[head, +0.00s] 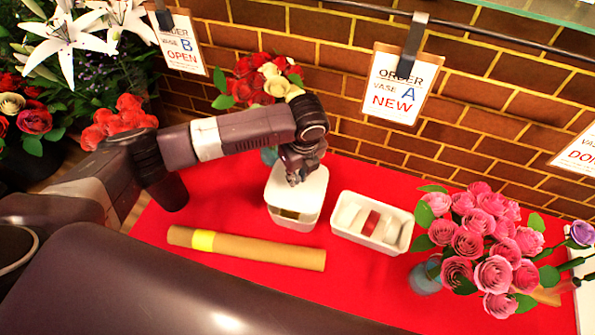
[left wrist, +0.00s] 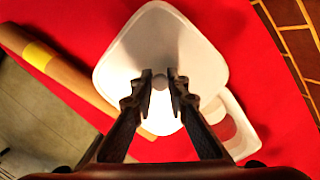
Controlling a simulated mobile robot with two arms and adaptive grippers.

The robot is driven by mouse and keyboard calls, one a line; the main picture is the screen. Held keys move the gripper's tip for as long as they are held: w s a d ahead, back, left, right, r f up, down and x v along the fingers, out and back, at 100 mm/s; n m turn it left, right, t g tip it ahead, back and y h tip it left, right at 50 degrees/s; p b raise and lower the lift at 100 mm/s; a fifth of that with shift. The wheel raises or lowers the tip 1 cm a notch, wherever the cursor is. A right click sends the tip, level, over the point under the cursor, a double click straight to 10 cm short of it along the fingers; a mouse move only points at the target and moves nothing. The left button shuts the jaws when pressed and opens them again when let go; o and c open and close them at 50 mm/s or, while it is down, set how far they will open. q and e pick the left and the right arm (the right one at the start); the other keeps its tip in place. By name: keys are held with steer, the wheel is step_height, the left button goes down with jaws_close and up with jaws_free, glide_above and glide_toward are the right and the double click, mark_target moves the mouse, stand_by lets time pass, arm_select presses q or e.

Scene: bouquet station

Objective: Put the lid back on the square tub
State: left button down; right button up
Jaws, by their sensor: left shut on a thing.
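The square tub (head: 293,223) is white and stands on the red table. The white lid (head: 312,192) is above it, under my left gripper (head: 297,177). A brownish strip of the tub's inside shows below the lid's front edge, so the lid does not cover the opening fully. In the left wrist view, the fingers of my left gripper (left wrist: 160,85) are shut on the small round knob in the middle of the lid (left wrist: 160,40). The lid hides most of the tub there. Whether the lid touches the rim at the back cannot be told. My right gripper is not in view.
A white tray (head: 398,245) with a red-banded item stands right of the tub. A brown paper roll (head: 270,250) with a yellow band lies in front. Pink roses (head: 485,240) in a vase stand at the right. Red and cream roses (head: 262,80) are behind, near the brick wall.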

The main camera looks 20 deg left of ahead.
mark_target(298, 185)
arm_select(q)
steer(key=shift+f+m, duration=0.25)
steer(key=shift+m, duration=0.05)
steer(key=shift+f+b, duration=0.35)
steer(key=shift+b, duration=0.15)
step_height(298, 185, down, 3)
steer(key=b, duration=0.4)
steer(key=shift+f, duration=0.2)
steer(key=shift+f+b, duration=0.35)
steer(key=shift+f, duration=0.7)
steer(key=shift+r+p, duration=0.1)
steer(key=shift+p, duration=0.7)
steer(key=shift+f+p, duration=0.25)
steer(key=shift+p, duration=0.4)
stand_by(0.9)
steer(key=shift+w, duration=0.1)
steer(key=c, duration=1.8)
jaws_free()
